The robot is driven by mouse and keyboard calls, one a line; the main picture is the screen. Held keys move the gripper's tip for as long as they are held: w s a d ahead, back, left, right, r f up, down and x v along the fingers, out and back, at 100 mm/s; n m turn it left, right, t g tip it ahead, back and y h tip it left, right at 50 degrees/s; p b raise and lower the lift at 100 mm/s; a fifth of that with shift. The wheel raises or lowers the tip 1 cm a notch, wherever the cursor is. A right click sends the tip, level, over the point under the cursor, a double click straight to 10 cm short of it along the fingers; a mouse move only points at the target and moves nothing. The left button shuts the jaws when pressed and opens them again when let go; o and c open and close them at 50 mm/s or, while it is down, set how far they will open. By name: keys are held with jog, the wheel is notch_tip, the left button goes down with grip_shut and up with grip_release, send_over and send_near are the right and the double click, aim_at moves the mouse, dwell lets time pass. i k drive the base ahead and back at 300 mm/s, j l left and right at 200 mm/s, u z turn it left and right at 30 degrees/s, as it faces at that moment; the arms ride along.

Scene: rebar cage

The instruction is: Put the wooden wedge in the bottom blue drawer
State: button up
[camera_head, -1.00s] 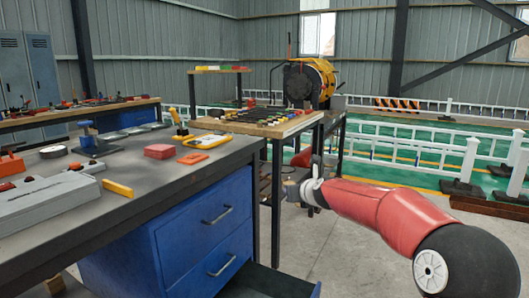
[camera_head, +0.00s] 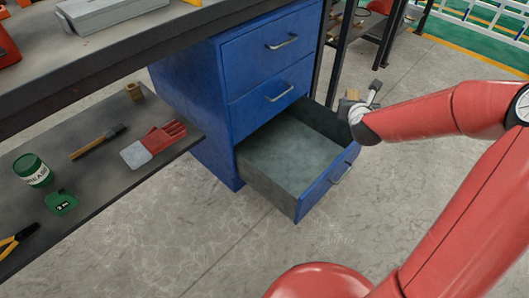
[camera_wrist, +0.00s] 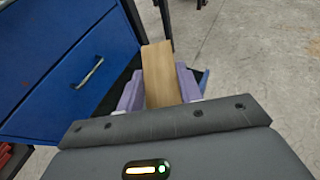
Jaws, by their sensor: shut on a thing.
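The wooden wedge (camera_wrist: 160,72) is a tan piece held between the purple fingers of my gripper (camera_wrist: 160,92) in the wrist view. In the head view my gripper (camera_head: 352,100) is small, at the end of the red arm, above the back right part of the bottom blue drawer. The wedge is hard to make out there. The bottom blue drawer (camera_head: 325,188) is pulled out, and its visible grey inside looks empty. The two drawers above it are shut. In the wrist view the blue drawer front with its handle is on the left, and the gripper body hides the lower part.
A low shelf (camera_head: 95,190) left of the cabinet holds a small wooden block (camera_head: 134,91), a hammer (camera_head: 97,142), a red glove (camera_head: 163,137), a green can (camera_head: 32,170) and a green tape measure (camera_head: 61,203). A dark worktop overhangs it. Concrete floor (camera_head: 240,255) is clear in front.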

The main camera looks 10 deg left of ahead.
aim_at(292, 181)
jog(key=i+l+u, duration=0.6)
jog(key=l+u, duration=0.15)
jog(key=l, duration=0.2)
jog(key=i+l, duration=0.15)
jog(key=l, duration=0.25)
jog(key=i+l, duration=0.15)
jog(key=l, duration=0.2)
jog(key=u, duration=0.05)
